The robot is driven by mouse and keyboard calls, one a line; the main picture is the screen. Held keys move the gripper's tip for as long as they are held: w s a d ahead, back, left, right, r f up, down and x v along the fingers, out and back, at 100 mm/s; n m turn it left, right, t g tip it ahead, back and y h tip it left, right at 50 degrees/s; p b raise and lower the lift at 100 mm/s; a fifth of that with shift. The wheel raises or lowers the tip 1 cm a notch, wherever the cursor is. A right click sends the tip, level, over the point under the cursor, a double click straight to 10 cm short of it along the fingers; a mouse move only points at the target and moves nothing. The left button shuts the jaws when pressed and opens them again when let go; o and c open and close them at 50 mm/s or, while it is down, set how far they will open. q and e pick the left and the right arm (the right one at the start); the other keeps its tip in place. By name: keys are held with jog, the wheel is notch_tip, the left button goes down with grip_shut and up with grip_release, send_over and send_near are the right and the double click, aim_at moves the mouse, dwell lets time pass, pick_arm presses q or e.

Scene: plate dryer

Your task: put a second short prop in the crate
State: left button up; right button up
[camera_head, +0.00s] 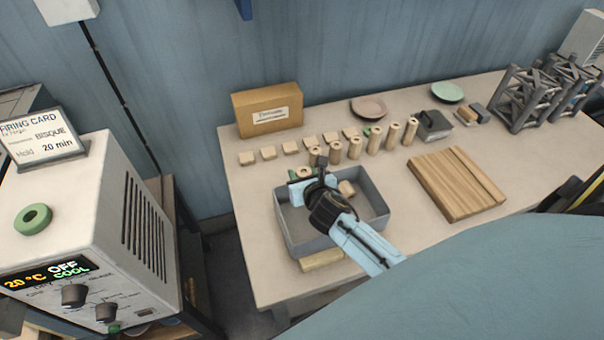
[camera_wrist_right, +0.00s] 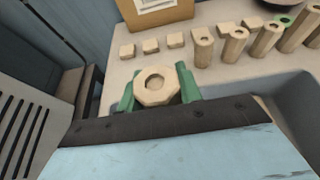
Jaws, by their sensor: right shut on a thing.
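The crate (camera_head: 283,222) is an open grey bin at the front left of the table. A short wooden prop (camera_head: 346,188) lies in its back right part. My right gripper (camera_head: 302,174) is over the crate's back left part. Its green fingertips, clear in the right wrist view (camera_wrist_right: 157,90), are shut on a short pale wooden prop (camera_wrist_right: 156,85) with an octagonal end and a round hole facing that camera. I cannot tell its height above the crate floor. More wooden props (camera_head: 335,152) stand in a row behind the crate, taller towards the right. My left gripper is out of view.
Small wooden blocks (camera_head: 268,153) line up behind the props, near a cardboard box (camera_head: 268,112). A slatted wooden board (camera_head: 455,185) lies right of the crate. A pink plate (camera_head: 369,108), a green plate (camera_head: 447,92) and dark racks (camera_head: 530,98) stand farther back. The kiln (camera_head: 75,215) is left.

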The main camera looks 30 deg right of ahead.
jog(key=shift+f+b, duration=0.3)
jog(key=shift+f, duration=0.2)
jog(key=o, duration=1)
jog(key=shift+o, duration=0.2)
jog(key=shift+r, duration=0.2)
jog(key=shift+r+p, duration=0.5)
jog(key=v, duration=1.1)
jog(key=shift+s, duration=0.5)
jog(key=shift+a, duration=0.1)
